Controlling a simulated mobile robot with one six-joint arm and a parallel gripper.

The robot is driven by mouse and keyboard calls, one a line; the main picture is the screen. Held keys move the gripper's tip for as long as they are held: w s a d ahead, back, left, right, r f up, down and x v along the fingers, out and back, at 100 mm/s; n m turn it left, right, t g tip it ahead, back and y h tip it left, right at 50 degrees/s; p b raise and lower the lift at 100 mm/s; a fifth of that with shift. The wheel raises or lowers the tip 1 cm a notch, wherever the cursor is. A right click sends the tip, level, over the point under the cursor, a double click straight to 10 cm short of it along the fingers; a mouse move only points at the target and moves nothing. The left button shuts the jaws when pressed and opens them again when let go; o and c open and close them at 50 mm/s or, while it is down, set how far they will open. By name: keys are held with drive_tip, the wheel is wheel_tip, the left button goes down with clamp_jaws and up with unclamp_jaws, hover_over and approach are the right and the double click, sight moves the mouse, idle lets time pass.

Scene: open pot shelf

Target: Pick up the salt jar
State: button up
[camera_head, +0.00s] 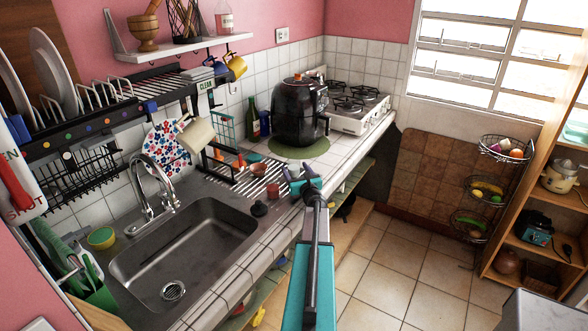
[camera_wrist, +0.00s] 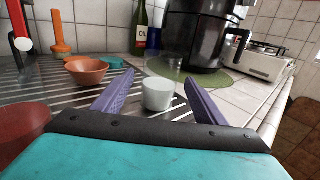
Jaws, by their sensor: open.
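A small white round jar (camera_wrist: 158,94) stands upright on the metal drainer surface in the wrist view, with no label visible. I take it to be the salt jar. My gripper (camera_wrist: 160,80) is open, and its two purple fingers reach forward on either side of the jar, apart from it. Nothing is held. In the head view my gripper (camera_head: 300,174) is low over the counter, right of the sink. I cannot make out the jar clearly there.
An orange bowl (camera_wrist: 86,70) stands left of the fingers. A dark red rounded thing (camera_wrist: 22,125) is close at the left. Behind are a green bottle (camera_wrist: 140,30) and a black air fryer (camera_head: 300,112) on a green mat (camera_head: 312,150). The sink (camera_head: 205,225) lies left.

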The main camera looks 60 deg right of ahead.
drive_tip(key=shift+d, duration=0.1)
idle(0.5)
drive_tip(key=shift+w, duration=0.1)
drive_tip(key=c, duration=1.2)
